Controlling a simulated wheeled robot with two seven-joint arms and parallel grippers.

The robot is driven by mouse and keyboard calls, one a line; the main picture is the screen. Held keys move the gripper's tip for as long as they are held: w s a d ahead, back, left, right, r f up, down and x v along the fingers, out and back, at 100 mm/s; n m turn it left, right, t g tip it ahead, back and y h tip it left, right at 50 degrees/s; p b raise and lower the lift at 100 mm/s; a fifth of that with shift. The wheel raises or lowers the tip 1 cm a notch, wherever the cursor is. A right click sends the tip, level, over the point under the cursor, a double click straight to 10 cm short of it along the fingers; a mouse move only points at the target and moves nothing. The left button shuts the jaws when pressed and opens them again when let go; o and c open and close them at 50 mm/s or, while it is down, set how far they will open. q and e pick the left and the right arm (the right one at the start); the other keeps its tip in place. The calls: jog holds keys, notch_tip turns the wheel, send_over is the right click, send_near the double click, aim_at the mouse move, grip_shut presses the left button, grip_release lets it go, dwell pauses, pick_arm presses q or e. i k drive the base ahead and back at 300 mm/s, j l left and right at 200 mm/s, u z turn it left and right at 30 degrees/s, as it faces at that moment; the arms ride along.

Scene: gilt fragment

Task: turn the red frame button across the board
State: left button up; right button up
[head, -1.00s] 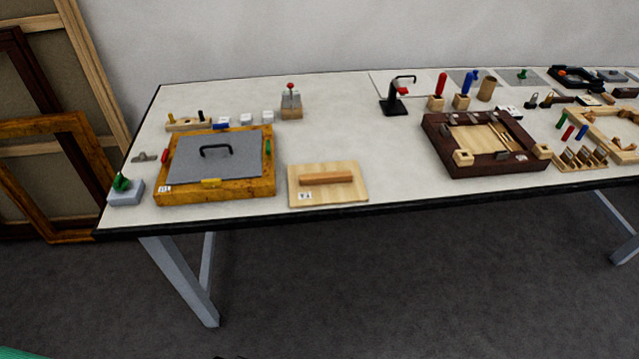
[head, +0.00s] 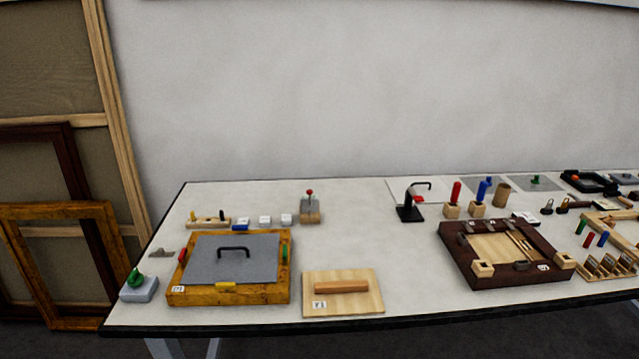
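The gilt frame (head: 187,294) lies flat on the left part of the table, with a grey board (head: 214,262) set inside it. A black handle (head: 233,251) stands on the board. The red button (head: 183,256) sits on the frame's left side; I cannot tell at this size whether it lies along the frame or over the board's edge. A green button (head: 285,253) is on the right side, a yellow one (head: 225,285) at the front, and a blue one (head: 240,224) at the back. Neither of my grippers is in view.
A grey block with a green knob (head: 138,286) stands left of the frame. A wooden board with a bar (head: 343,305) lies to its right. A dark frame (head: 461,266) lies further right. The table's front edge (head: 250,328) is close to the gilt frame.

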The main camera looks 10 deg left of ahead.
aim_at(182, 257)
jog(key=u, duration=0.9)
jog(key=i+j, duration=0.25)
jog(key=i, duration=0.15)
jog(key=i+j, duration=0.3)
jog(key=z, duration=0.4)
jog(key=k, duration=0.05)
